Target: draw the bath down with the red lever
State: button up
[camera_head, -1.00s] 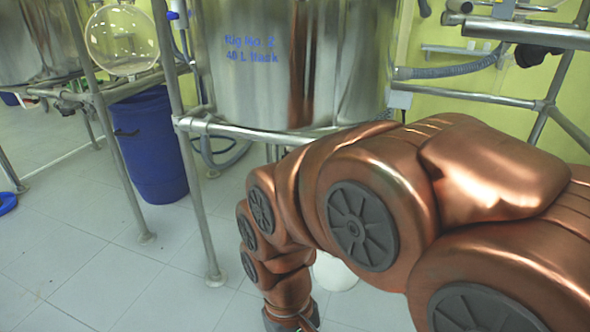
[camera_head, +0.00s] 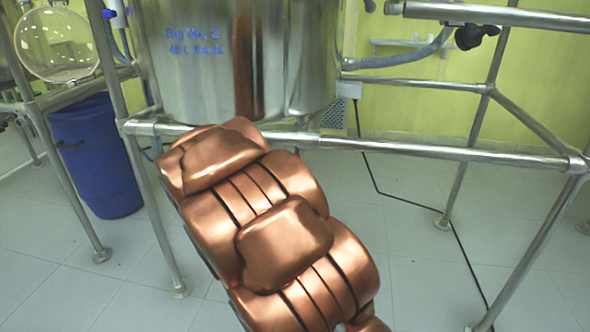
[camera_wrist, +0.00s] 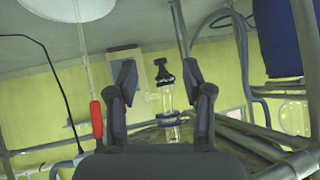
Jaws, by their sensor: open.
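The bath is a large shiny steel tank (camera_head: 190,65) with blue lettering in the head view, held in a tubular frame. A red handle (camera_wrist: 96,118), likely the lever, shows left of my gripper in the wrist view. A thin pale line runs up the picture from it towards a white round object (camera_wrist: 70,6). My gripper (camera_wrist: 160,78) is open and empty, its two dark fingers apart. The red handle is outside the fingers. Between them in the picture, a clear glass piece with a black knob (camera_wrist: 162,72) shows beyond. My arm hides my gripper in the head view.
A steel rail (camera_head: 420,150) runs below the tank, with legs to the floor. A blue barrel (camera_head: 95,150) stands at the left, below a round glass vessel (camera_head: 58,45). A grey hose (camera_head: 400,58) and a black cable lie at the right.

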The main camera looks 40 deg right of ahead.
jog(key=shift+w+d+r+m+h+b, duration=0.2)
jog(key=shift+d+r+m+h+b, duration=1.05)
jog(key=shift+d, duration=2.9)
jog(key=shift+w+d+r+m+h+b, duration=0.15)
jog(key=shift+d+r+h, duration=0.25)
jog(key=shift+d+h, duration=2.8)
jog(key=shift+w+d+r+m+h+b, duration=0.25)
jog(key=shift+d+r+m+h+b, duration=0.5)
jog(key=shift+d, duration=4.4)
grip_shut()
